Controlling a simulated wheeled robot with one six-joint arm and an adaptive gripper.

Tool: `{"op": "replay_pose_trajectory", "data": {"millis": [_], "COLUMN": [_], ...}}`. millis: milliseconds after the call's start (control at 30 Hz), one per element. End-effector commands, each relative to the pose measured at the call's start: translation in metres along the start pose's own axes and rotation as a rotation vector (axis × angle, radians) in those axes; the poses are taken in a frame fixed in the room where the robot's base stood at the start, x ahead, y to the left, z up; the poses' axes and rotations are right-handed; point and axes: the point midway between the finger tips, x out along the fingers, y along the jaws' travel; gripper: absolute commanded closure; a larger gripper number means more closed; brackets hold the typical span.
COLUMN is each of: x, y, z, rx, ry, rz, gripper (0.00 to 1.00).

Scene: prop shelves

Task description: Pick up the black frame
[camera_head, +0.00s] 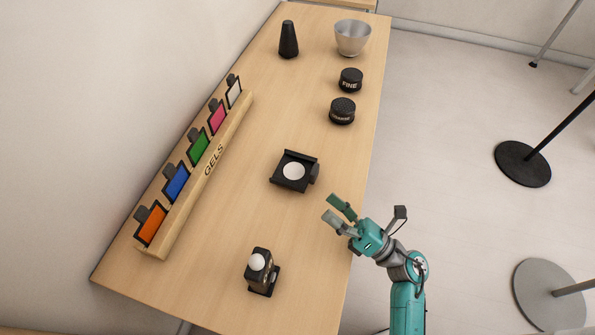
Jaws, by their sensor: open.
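A black square frame-like piece (283,180) lies flat on the wooden table (240,215), with raised edges, a pale round disc in its middle and a knob on its right side. My gripper (328,207) is open and empty over the table's right edge, below and to the right of this piece and apart from it. Its two fingers point up and left. Several black-framed coloured gels also stand in a wooden rack marked GELS (207,160) on the left, the orange one (152,224) nearest and a whitish one (234,93) farthest.
A black device with a white ball (257,262) stands near the front. Two round black tins, one (342,112) nearer and one marked FINE (350,81), a silver bowl (352,38) and a black cone (288,40) stand farther back. The table's middle is mostly clear.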

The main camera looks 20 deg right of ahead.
Motion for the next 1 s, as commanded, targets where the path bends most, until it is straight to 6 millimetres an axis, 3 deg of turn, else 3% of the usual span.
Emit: {"op": "replay_pose_trajectory", "data": {"millis": [33, 200, 400, 567, 1000], "x": [0.003, 0.002, -0.009, -0.012, 0.034], "y": [-0.017, -0.065, -0.102, -0.114, -0.120], "z": [0.008, 0.022, 0.039, 0.043, 0.021], "rx": [-0.099, -0.376, -0.565, -0.616, -0.621], "ry": [0.052, 0.241, 0.398, 0.450, 0.453], "rz": [0.007, 0.028, 0.045, 0.051, 0.052], "gripper": [0.25, 0.25, 0.25, 0.25, 0.25]}}
